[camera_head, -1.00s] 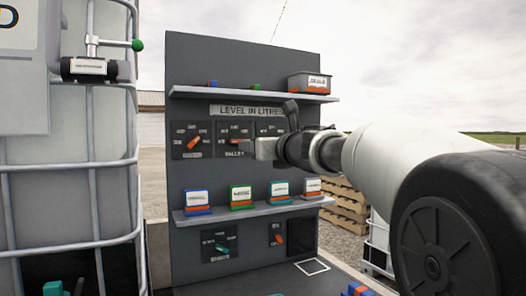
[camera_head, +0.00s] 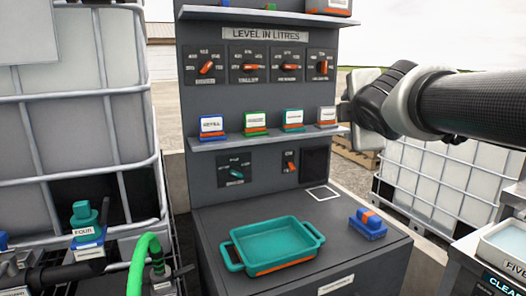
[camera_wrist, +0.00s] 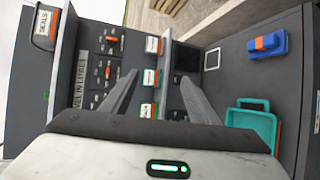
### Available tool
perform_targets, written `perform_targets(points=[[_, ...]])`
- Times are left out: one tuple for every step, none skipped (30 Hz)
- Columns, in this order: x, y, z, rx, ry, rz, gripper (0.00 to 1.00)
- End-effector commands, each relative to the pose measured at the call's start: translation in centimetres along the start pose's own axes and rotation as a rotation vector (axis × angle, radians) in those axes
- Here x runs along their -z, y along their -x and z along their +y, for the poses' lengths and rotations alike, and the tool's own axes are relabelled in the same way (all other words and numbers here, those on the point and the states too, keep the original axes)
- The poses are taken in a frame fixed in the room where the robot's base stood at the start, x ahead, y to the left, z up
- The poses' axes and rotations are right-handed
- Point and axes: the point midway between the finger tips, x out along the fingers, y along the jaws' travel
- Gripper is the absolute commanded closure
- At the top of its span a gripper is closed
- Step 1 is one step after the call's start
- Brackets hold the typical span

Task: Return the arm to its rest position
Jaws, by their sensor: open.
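My gripper shows in the wrist view (camera_wrist: 160,98), with its two grey fingers spread apart and nothing between them. In the head view my arm reaches in from the right, and its end is beside the right edge of the grey panel (camera_head: 190,110), at about the height of the card shelf. The fingers are hidden there. In the wrist view the fingers point toward the panel, which appears turned sideways, with the labelled cards (camera_wrist: 149,78) and dials (camera_wrist: 110,42) around them.
A teal tray (camera_head: 232,262) and a blue and orange block (camera_head: 368,224) lie on the dark counter (camera_head: 215,222). Caged white tanks stand left (camera_head: 75,120) and right (camera_head: 430,180). A green hose (camera_head: 140,262) rises at the lower left. Pallets (camera_head: 355,155) stand behind my arm.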

Motion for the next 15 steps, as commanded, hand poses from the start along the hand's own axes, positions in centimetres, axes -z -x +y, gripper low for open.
perform_targets(points=[[-0.7, 1.9, -3.2, 0.078, -0.184, -0.033, 0.45], [-1.0, 2.9, -5.3, 0.129, -0.298, -0.056, 0.45], [-1.1, 4.4, -8.1, 0.194, -0.442, -0.087, 0.45], [-1.0, 5.5, -10.1, 0.242, -0.546, -0.112, 0.45], [-0.9, 6.6, -12.1, 0.29, -0.645, -0.14, 0.45], [-0.6, 8.1, -14.7, 0.35, -0.771, -0.177, 0.45], [-0.2, 9.3, -16.6, 0.395, -0.86, -0.207, 0.45], [0.1, 10.4, -18.4, 0.439, -0.945, -0.238, 0.45], [0.7, 12.0, -20.7, 0.496, -1.054, -0.282, 0.45], [1.3, 13.2, -22.3, 0.537, -1.13, -0.314, 0.45], [1.8, 14.4, -23.9, 0.577, -1.203, -0.349, 0.45], [2.6, 16.0, -26.0, 0.631, -1.298, -0.398, 0.45], [3.2, 17.2, -27.5, 0.67, -1.366, -0.436, 0.45], [3.9, 18.4, -28.9, 0.709, -1.43, -0.475, 0.45], [4.8, 20.1, -30.7, 0.762, -1.516, -0.531, 0.45]])
